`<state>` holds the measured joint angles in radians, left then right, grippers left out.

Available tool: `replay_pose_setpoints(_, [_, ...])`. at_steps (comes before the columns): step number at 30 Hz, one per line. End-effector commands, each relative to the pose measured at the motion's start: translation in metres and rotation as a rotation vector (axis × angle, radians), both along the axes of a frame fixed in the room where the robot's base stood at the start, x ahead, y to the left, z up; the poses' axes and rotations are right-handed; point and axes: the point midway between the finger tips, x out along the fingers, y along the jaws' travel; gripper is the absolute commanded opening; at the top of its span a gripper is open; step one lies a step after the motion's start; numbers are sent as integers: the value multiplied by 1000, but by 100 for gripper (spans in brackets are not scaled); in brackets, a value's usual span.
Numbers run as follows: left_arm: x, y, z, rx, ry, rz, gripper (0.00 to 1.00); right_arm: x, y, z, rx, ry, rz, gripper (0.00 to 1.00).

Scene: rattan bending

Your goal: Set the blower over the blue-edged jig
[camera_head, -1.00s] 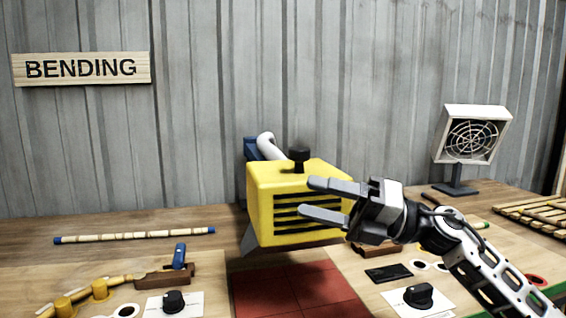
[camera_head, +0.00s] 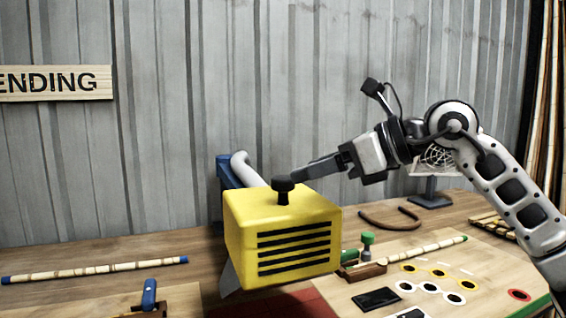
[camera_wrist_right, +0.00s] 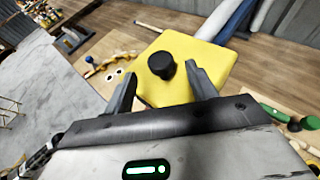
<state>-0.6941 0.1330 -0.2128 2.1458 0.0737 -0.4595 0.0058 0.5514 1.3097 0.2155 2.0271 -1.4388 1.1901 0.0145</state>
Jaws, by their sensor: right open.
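The yellow blower (camera_head: 280,236) has dark slots in its front and a black knob (camera_head: 285,188) on top. It hangs over the middle of the bench, above a red tiled patch. My right gripper (camera_head: 298,175) is open at the knob, its fingers pointing left and down. In the right wrist view the knob (camera_wrist_right: 161,62) stands between the two spread fingers, with no clear contact. A jig with a blue handle (camera_head: 149,294) is at the lower left, mostly cut off by the frame; its blue edge cannot be made out. My left gripper is not in view.
A blue post (camera_head: 224,175) and white hose (camera_head: 245,168) stand behind the blower. A green-handled jig (camera_head: 365,270) is right of it. A blue-tipped rattan pole (camera_head: 95,270) lies at the left. A caged fan (camera_head: 437,160) stands behind my right arm.

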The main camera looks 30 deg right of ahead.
Motion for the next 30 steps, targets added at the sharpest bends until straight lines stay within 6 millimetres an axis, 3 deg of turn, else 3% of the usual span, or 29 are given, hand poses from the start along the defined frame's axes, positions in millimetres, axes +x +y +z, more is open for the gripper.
replay_pose_setpoints(3, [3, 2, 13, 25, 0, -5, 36, 19, 13, -3, 4, -1, 4, 57])
replay_pose_setpoints(9, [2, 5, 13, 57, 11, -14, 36, 41, 26, -17, 4, -1, 3, 57])
replay_pose_setpoints(22, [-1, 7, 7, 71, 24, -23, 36, 49, 31, -24, 1, -3, 1, 57])
replay_pose_setpoints(23, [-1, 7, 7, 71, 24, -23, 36, 49, 31, -24, 1, -2, 1, 51])
replay_pose_setpoints(28, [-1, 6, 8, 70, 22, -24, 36, 49, 31, -24, 1, -2, 1, 4])
replay_pose_setpoints(30, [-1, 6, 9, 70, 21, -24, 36, 49, 31, -24, 1, -2, 1, 0])
